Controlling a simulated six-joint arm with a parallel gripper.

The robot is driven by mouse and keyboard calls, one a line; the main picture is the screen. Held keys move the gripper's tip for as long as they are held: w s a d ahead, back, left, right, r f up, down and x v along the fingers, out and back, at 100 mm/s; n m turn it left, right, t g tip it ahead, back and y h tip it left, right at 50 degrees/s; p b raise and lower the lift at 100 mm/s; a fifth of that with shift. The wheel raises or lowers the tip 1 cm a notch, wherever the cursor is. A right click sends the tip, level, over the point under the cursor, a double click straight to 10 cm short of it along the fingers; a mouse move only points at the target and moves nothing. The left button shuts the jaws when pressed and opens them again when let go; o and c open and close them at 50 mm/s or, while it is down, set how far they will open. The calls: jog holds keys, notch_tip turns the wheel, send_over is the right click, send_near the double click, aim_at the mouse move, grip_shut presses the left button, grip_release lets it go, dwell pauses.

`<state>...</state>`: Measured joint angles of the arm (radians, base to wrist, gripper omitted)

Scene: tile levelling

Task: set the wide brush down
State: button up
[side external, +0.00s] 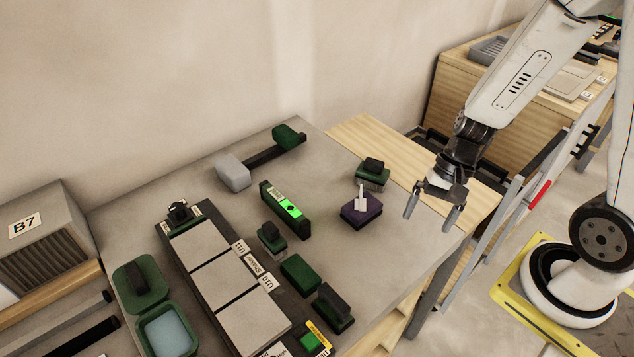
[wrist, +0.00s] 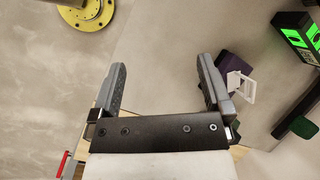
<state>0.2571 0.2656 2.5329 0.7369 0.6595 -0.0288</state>
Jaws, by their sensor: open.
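My gripper (side external: 432,212) is open and empty, above the right edge of the grey worktop. In the wrist view, nothing is between the fingers of my gripper (wrist: 162,70). A purple block (side external: 359,214) with an upright white handle lies on the worktop to the left of my gripper, apart from it. It may be the wide brush, but I cannot tell for certain. In the wrist view the purple block (wrist: 231,66) is just beyond the right finger, partly hidden by it. A green block with a black top (side external: 372,173) sits behind it.
A level with a lit green display (side external: 286,209) and a grey-headed mallet (side external: 234,172) lie farther left. Several green-and-black blocks stand near the row of grey tiles (side external: 225,277). The worktop around the purple block is mostly clear.

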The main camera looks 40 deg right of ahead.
jog(key=w+d+r+n+t+h, duration=0.1)
jog(key=w+r+n+t+h, duration=0.2)
jog(key=n, duration=0.7)
jog(key=shift+w+d+r+h, duration=0.15)
jog(key=shift+w+r+h, duration=0.7)
jog(key=shift+h, duration=0.25)
jog(key=c, duration=0.4)
jog(key=shift+o, duration=0.2)
